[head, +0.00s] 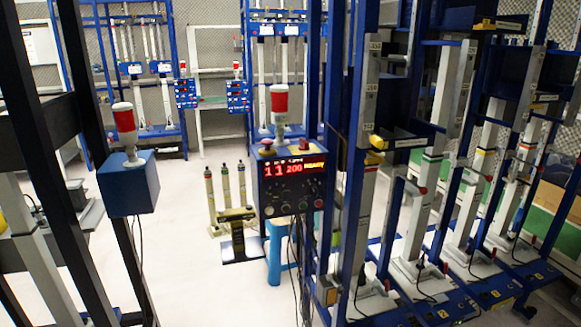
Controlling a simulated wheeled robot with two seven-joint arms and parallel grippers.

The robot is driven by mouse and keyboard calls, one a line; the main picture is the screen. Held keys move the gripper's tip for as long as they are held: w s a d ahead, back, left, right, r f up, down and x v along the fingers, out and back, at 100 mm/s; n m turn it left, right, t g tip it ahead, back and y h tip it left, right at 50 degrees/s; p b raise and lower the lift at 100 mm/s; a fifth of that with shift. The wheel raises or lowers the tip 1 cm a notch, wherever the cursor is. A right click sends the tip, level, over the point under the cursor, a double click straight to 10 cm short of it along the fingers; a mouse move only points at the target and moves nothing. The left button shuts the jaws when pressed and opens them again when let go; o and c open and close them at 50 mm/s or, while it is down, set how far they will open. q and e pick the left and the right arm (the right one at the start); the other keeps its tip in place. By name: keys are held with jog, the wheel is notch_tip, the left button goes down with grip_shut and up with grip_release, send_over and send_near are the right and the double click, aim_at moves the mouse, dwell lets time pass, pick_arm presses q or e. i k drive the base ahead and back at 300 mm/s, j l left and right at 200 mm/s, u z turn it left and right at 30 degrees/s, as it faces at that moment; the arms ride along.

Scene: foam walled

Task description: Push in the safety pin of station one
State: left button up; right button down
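A blue rack with several upright test stations fills the right side of the head view. The nearest station (367,110) has a grey column with number labels. Small red knobs show on the stations, one on a nearer column (422,190) and another farther right (489,178). I cannot tell which of these, if any, is the safety pin of station one, or whether it is in or out. A control box (290,182) at the rack's left end has a lit red and yellow display reading "READY". Neither of my grippers is in view.
A red-and-white signal lamp (279,103) tops the control box. Another blue box (128,183) with a lamp stands at left beside dark posts. Pale floor (190,285) is clear between.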

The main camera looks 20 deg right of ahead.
aim_at(422, 190)
jog(key=z, duration=1.35)
